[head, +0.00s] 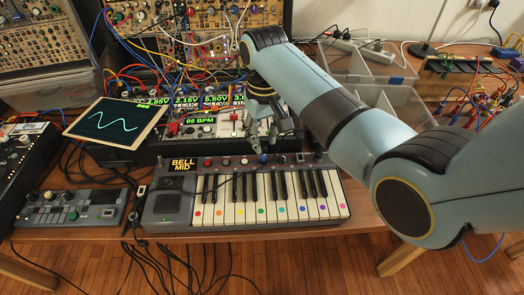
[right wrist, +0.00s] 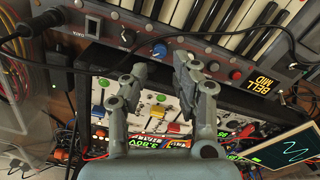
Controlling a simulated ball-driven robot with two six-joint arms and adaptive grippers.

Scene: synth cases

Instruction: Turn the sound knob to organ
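The keyboard (head: 246,202) lies on the table with a row of small knobs along its top edge. Its display (head: 183,165) reads "BELL MID" and also shows in the right wrist view (right wrist: 265,86). The row has a red knob (right wrist: 235,74), grey knobs and a blue knob (right wrist: 160,49). I cannot read which one is the sound knob. My right gripper (head: 264,145) is above the back edge of the keyboard. In the right wrist view, its two fingers (right wrist: 162,66) are apart with nothing between them, near the blue knob. My left gripper is not in view.
A module box (head: 205,128) with readouts stands right behind the keyboard. A tilted screen (head: 113,123) shows a wave. A small grey controller (head: 75,207) lies at left. Cables run over the modular racks and hang in front of the table. Clear bins (head: 368,65) stand behind my right arm.

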